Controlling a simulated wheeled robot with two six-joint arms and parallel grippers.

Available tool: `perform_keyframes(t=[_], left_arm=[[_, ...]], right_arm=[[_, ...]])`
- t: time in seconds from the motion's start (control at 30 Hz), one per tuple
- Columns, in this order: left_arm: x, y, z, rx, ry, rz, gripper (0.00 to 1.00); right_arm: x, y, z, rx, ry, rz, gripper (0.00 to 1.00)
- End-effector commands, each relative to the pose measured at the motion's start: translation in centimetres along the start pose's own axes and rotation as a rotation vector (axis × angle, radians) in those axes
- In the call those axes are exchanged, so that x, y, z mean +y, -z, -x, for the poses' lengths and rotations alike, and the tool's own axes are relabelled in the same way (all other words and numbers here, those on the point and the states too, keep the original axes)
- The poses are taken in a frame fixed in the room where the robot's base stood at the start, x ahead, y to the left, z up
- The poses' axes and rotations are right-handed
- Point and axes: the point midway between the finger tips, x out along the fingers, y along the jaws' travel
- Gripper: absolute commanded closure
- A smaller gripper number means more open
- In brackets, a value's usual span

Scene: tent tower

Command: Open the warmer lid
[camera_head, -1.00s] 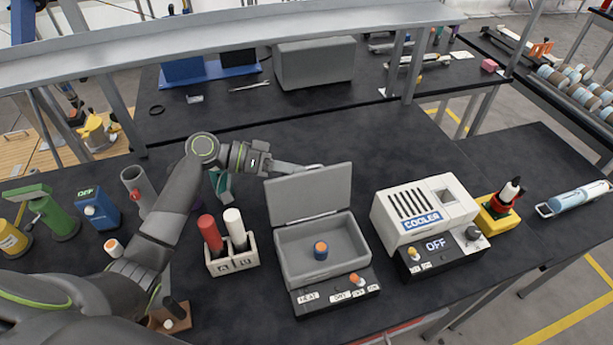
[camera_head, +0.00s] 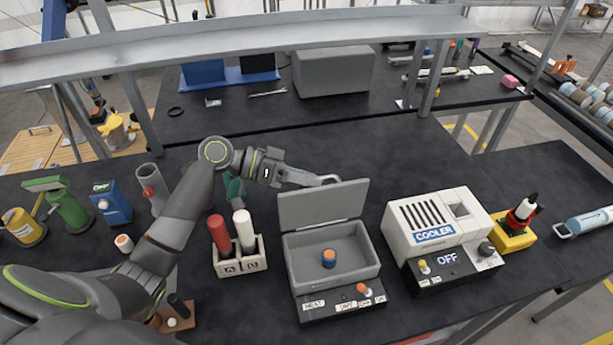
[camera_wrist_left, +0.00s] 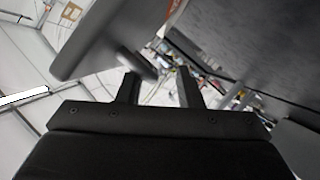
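The warmer (camera_head: 290,262) is a grey box on the dark bench with a black control strip in front. Its lid (camera_head: 322,206) stands raised at the back, leaning slightly backward, so the inside is exposed. An orange-topped blue cylinder (camera_head: 329,259) sits inside. My left gripper (camera_head: 330,180) is just behind the lid's top edge. In the left wrist view, its two fingers (camera_wrist_left: 158,88) are apart with nothing visible held between them. The lid's grey panel (camera_wrist_left: 108,42) is close to the left finger there; contact cannot be told. My right gripper is not in view.
A white cooler (camera_head: 425,222) stands right of the warmer. A white holder (camera_head: 240,262) with a red and a white cylinder stands left of it. A metal shelf beam (camera_head: 250,35) crosses above the back. Bare bench lies behind the warmer.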

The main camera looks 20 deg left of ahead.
Motion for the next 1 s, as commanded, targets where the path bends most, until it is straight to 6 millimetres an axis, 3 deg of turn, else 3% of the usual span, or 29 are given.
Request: perform_keyframes(t=[0.37,1.0], left_arm=[[-0.1,0.0,0.9,0.001,0.003,-0.003,0.67],[-0.2,-0.2,10.4,-0.002,0.005,-0.001,0.67]], right_arm=[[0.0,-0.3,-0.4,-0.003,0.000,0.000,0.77],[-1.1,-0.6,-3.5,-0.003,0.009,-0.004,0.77]])
